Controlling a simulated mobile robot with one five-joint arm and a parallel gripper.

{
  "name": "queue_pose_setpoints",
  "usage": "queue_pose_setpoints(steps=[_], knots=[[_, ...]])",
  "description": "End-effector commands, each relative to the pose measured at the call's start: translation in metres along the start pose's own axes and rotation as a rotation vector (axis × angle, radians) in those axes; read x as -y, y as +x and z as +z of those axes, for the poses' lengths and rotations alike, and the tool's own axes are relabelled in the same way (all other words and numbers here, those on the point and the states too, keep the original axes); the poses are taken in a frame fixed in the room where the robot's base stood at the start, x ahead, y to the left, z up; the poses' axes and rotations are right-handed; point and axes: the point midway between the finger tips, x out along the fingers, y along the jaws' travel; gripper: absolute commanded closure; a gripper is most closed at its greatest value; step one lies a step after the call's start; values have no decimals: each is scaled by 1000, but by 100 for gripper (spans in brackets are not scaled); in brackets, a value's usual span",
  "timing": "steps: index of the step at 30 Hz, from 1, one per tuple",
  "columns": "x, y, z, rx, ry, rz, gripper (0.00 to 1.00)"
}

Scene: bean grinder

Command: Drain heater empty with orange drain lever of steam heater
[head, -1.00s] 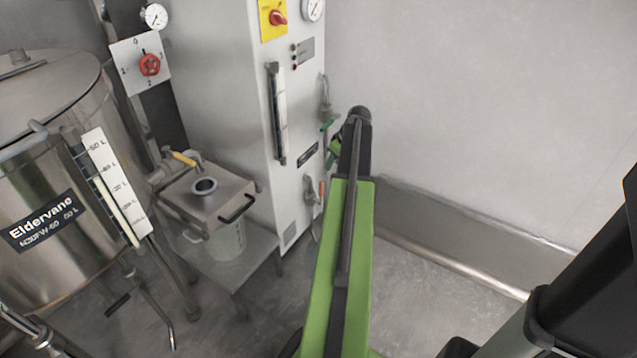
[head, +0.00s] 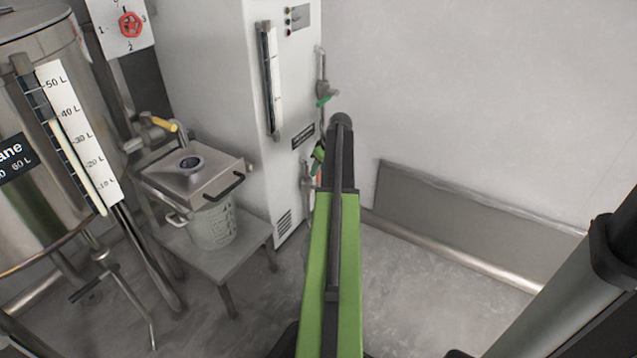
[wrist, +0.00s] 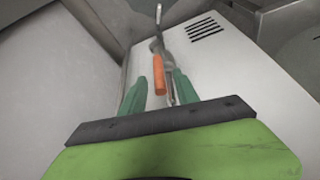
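The steam heater (head: 218,85) is the tall white cabinet in the middle of the head view; its panel with a slotted vent shows in the wrist view (wrist: 215,65). The orange drain lever (wrist: 158,75) sits on a metal valve low on the cabinet's right-hand face. In the head view only a bit of the lever (head: 318,173) shows behind my arm. My gripper (wrist: 158,82) is open, with its green fingers on either side of the lever in the wrist view. I cannot tell whether either finger touches it.
A green-handled valve (head: 326,98) is higher on the cabinet. A steel tank (head: 45,225) stands at the left. A lidded container (head: 212,222) sits on a low metal stand (head: 238,262). A wall with a metal skirting panel (head: 450,215) is on the right.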

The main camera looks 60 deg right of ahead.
Motion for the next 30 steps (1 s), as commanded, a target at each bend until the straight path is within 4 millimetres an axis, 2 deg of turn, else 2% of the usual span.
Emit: queue_pose_setpoints(steps=[1, 2, 11, 19, 30], knots=[[-1, 13, 2, 0, 0, 0, 63], [0, 15, 2, 0, 0, 0, 63], [0, 14, 0, 0, 1, 1, 63], [-1, 14, 0, 0, 2, 1, 98], [-1, 14, 1, 0, 2, 1, 100]])
